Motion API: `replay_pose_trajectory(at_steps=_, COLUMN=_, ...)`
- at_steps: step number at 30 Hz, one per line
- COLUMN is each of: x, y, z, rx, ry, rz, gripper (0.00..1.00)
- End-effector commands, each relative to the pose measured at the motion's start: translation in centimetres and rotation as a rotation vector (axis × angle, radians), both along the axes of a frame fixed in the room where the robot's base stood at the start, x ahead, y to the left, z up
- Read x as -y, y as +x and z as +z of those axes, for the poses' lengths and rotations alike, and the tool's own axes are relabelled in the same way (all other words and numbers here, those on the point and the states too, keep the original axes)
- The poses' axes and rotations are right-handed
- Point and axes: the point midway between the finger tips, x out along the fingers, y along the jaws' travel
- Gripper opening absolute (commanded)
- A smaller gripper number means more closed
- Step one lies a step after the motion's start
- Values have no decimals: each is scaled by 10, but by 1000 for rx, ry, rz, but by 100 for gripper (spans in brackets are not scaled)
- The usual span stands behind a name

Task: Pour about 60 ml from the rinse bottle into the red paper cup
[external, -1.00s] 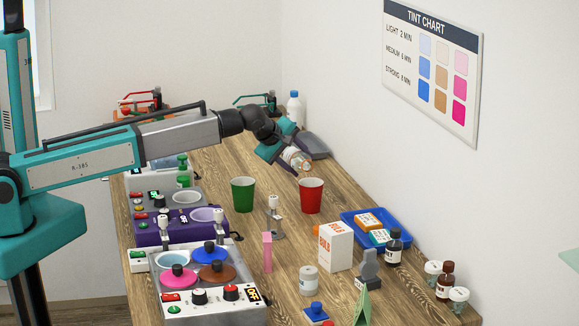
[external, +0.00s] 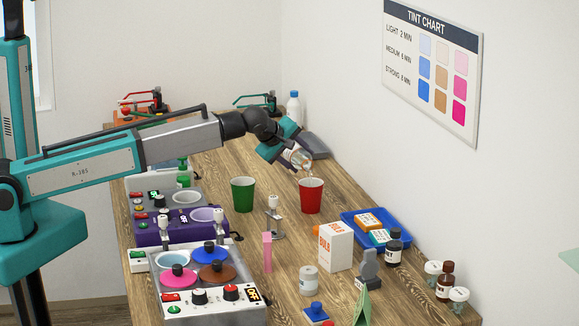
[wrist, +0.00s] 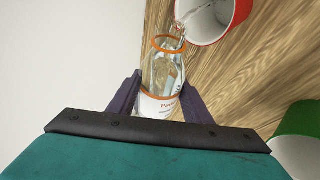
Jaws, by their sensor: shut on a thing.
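My gripper (external: 291,149) is shut on a clear glass bottle (external: 301,158) with an orange rim. The bottle is tipped mouth-down over the red paper cup (external: 310,197), which stands upright on the table. In the wrist view the bottle (wrist: 163,72) sits between my two dark fingers, with clear liquid inside and a white label only partly readable. A thin clear stream runs from its mouth into the red cup (wrist: 236,30), whose white inside is partly cut off by the frame. The cup's liquid level is not clear.
A green cup (external: 243,195) stands left of the red one. A dispenser-like stand (external: 274,218), a white box (external: 335,246) and a blue tray (external: 352,229) are nearer. Heating pots (external: 180,228) line the left edge. A white bottle (external: 293,107) stands behind.

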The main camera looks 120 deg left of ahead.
Motion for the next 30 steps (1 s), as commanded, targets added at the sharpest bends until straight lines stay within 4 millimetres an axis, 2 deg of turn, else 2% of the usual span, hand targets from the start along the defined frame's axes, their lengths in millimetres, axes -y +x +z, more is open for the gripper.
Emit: replay_pose_trajectory(at_steps=30, x=-3, y=-4, z=3, rx=-30, ry=25, rz=-1, gripper=19)
